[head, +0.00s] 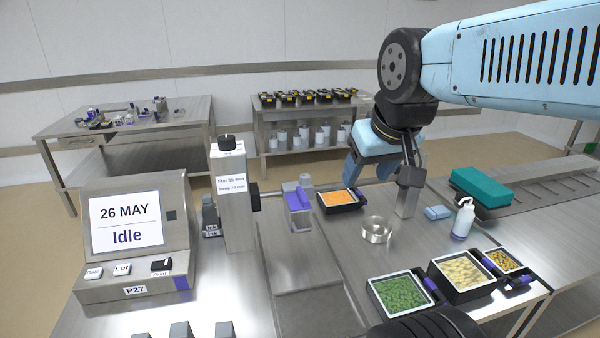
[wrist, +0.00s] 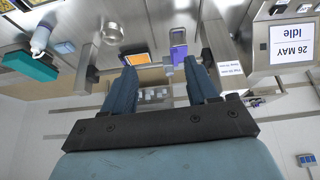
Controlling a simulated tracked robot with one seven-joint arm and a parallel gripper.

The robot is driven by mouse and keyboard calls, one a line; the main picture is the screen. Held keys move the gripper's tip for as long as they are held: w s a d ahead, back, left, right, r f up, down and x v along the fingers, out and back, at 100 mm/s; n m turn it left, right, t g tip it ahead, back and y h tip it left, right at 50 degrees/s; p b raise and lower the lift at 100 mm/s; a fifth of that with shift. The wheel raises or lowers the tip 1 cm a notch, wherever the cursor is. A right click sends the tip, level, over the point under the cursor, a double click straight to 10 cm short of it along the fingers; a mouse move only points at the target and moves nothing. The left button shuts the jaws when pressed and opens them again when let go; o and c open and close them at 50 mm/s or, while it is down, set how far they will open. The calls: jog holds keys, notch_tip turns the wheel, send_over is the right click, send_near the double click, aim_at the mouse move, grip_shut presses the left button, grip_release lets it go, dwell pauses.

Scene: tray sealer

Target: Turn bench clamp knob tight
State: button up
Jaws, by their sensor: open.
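A steel post (head: 233,205) with a size label stands left of centre. It has a black knob on top (head: 227,142) and a black side knob (head: 255,197) where a horizontal rail (head: 275,192) meets it. Which knob is the bench clamp knob I cannot tell for sure. The labelled post also shows in the wrist view (wrist: 222,50). A second steel post (head: 405,203) with a dark block (head: 411,176) stands at the right end of the rail. My gripper (head: 368,174) is open and empty, behind the bench's middle, apart from both knobs. Its blue fingers are spread in the wrist view (wrist: 160,70).
A clear round dish (head: 376,230), white bottle (head: 463,218) and filled trays (head: 400,294) are at right. The display console (head: 130,237) stands at left. The bench's front middle is clear.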

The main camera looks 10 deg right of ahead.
jog(key=shift+o, duration=0.4)
jog(key=w+a+r+n+g, duration=0.1)
jog(key=w+r+n, duration=0.1)
jog(key=w+n, duration=0.4)
jog(key=w, duration=0.2)
jog(key=shift+w+a+r+h, duration=0.15)
jog(key=shift+w+r+h, duration=0.1)
jog(key=shift+w+h, duration=0.1)
jog(key=n+g, duration=0.5)
jog(key=n, duration=1.5)
send_over(305, 175)
notch_tip(305, 175, down, 11)
notch_tip(305, 175, down, 13)
jog(key=shift+r, duration=0.1)
